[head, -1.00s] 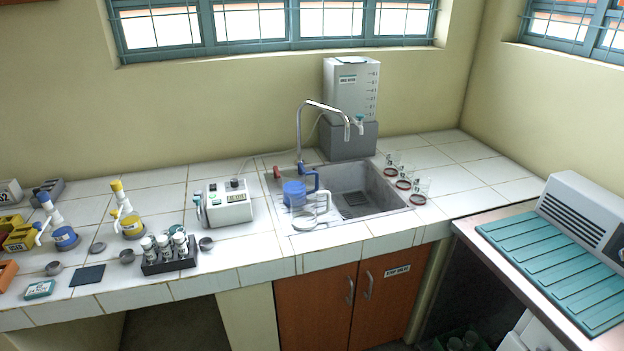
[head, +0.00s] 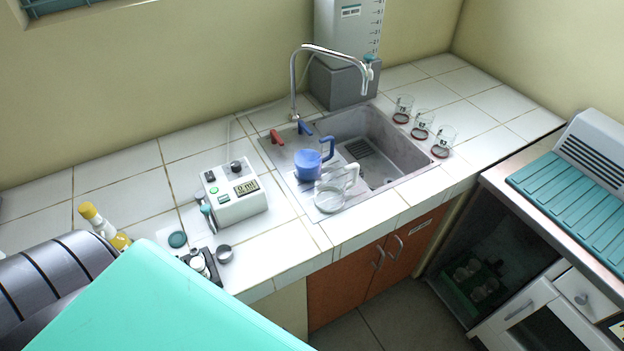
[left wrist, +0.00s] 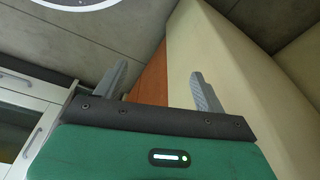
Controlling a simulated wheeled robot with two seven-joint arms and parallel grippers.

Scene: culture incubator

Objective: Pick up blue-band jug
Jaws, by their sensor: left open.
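The blue-band jug (head: 308,164) stands upright on the drainboard at the left of the sink, its blue handle pointing right and up. In the head view a teal part of my arm fills the lower left; no fingertips show. My right gripper is not in view.
The sink (head: 385,140) has a curved faucet (head: 294,80) behind the jugs. A white meter (head: 236,193) stands left of them. Several small beakers (head: 422,124) stand right of the sink.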

